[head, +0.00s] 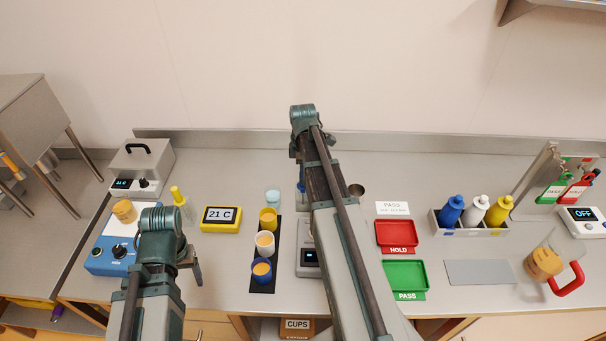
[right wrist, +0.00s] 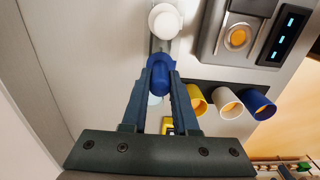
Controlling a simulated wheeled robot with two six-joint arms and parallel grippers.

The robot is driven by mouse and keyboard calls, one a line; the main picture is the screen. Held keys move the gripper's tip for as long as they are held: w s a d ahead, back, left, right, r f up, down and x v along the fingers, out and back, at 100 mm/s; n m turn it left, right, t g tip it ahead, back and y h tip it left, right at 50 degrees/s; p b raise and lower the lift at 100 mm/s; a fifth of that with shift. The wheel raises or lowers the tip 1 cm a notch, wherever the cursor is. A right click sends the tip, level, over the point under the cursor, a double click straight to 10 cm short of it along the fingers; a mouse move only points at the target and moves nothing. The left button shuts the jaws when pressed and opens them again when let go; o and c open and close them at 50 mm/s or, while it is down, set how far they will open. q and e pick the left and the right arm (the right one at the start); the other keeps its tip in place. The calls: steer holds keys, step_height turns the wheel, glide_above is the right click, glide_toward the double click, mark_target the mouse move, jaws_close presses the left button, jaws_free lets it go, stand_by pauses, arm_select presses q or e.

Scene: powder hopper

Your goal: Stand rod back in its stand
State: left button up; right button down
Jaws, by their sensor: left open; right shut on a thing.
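The rod's blue grip (right wrist: 160,76) is between the fingers of my right gripper (right wrist: 161,72), which is shut on it. In the right wrist view a narrow grey strip shows just beyond the grip, with a white round piece (right wrist: 165,20) past it. I cannot tell whether that piece is the stand or part of the rod, nor whether they touch. In the head view my right arm hides most of this spot; a little blue (head: 300,185) shows beside it. My left gripper (head: 193,264) is open and empty over the front left of the counter, beside the blue device.
A black rack (head: 264,286) holds yellow, white and blue cups, with a scale (head: 308,262) to its right. A yellow display box (head: 221,219) and a blue device (head: 104,262) stand left. Red (head: 397,234) and green (head: 405,275) trays lie right. The back of the counter is mostly clear.

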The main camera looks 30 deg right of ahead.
jaws_free()
stand_by(0.6)
step_height(320, 180, up, 8)
steer(key=p, duration=0.7)
steer(key=shift+f+p, duration=0.1)
steer(key=shift+p, duration=0.3)
steer(key=shift+f, duration=0.3)
step_height(320, 180, down, 8)
steer(key=b, duration=0.8)
steer(key=shift+r, duration=0.25)
steer(key=shift+r+p, duration=0.3)
